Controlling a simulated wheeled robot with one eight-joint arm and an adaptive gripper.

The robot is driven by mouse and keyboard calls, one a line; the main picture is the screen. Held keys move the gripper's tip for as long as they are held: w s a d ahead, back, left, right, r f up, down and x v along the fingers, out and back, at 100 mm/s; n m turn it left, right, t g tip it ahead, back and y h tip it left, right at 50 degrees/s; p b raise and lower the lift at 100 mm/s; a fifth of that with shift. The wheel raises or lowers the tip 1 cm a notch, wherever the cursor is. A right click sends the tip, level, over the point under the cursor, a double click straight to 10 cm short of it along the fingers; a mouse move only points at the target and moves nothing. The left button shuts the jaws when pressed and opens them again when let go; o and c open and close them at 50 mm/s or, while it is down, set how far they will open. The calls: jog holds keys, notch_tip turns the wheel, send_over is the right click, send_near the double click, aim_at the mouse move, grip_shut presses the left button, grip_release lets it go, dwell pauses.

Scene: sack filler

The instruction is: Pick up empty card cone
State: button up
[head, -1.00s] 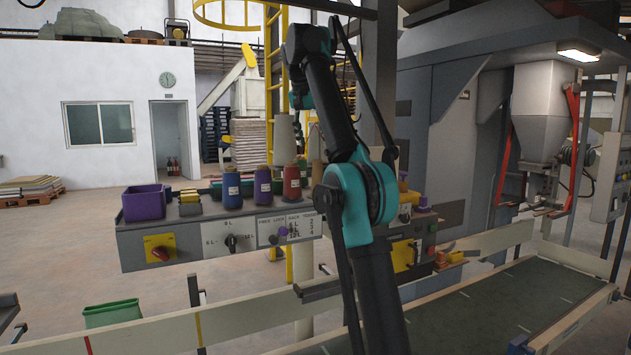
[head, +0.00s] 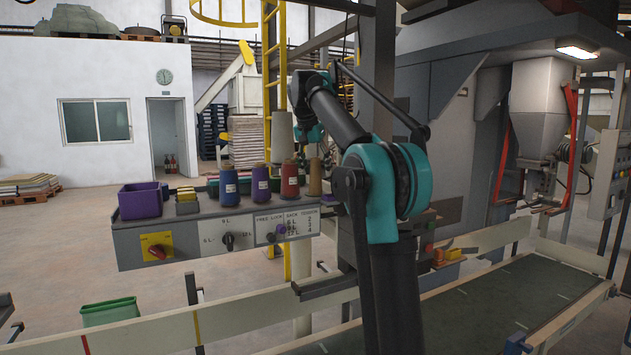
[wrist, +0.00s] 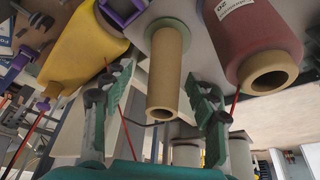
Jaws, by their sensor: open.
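The empty card cone (wrist: 164,80) is a bare brown tube with a green ring at its wide end, in the middle of the wrist view. My gripper (wrist: 161,88) is open, with one green finger on each side of the tube. Gaps show between the fingers and the tube in this view; I cannot tell the depth between them.
A yellow cone (wrist: 82,45) and a dark red labelled cone (wrist: 262,45) flank the tube closely. In the head view, blue (head: 228,181), purple (head: 261,184) and red (head: 290,180) cones line the grey shelf (head: 190,228), beside a purple bin (head: 140,201).

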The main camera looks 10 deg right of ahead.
aim_at(317, 181)
jog(key=shift+w+a+x, duration=0.1)
jog(key=shift+x, duration=1.4)
jog(key=shift+w+a+x, duration=0.1)
jog(key=shift+w+x, duration=0.05)
jog(key=shift+x, duration=1.35)
jog(key=shift+r, duration=0.1)
jog(key=c, duration=0.9)
